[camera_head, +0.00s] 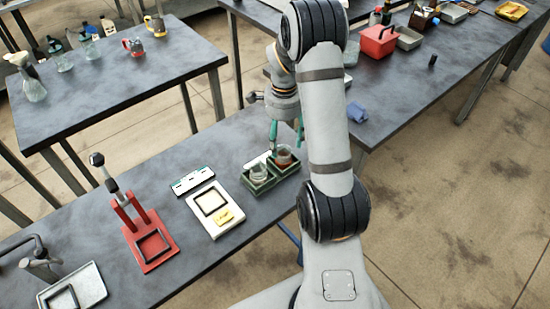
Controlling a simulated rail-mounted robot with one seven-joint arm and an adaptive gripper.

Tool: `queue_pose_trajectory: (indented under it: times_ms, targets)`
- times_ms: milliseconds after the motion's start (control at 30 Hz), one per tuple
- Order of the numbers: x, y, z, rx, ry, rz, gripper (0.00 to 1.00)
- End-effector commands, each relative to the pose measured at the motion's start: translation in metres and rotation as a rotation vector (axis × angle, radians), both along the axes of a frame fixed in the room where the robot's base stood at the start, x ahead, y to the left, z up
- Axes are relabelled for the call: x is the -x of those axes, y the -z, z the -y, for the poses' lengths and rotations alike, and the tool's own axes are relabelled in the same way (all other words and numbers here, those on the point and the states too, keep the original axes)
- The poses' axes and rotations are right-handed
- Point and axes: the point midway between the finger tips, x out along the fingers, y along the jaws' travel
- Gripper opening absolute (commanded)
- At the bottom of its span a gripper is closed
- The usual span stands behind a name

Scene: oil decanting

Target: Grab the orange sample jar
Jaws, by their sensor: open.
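The orange sample jar (283,158) is a small clear jar with orange-red contents. It stands upright in the right compartment of a dark green two-part holder (264,188) on the bench. My gripper (286,138) points down just above it, with green fingers apart and nothing seen between them. The near finger is over the jar's left side, and the other is to the right, partly behind my arm. I cannot tell whether the fingers touch the jar. A clear glass jar (258,172) stands in the holder's left compartment.
Left of the holder are a cream device (229,228) with a yellow note, a white-green strip (193,180) and a red stand (153,262). Another table (110,90) holds glassware and mugs.

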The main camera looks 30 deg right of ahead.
Motion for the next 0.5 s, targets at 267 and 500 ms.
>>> queue_pose_trajectory:
  times_ms: [267,500]
  targets:
    - [0.0,0.025,-0.002,-0.002,-0.001,-0.006,0.63]
    - [-0.003,0.056,-0.003,-0.001,0.002,-0.002,0.63]
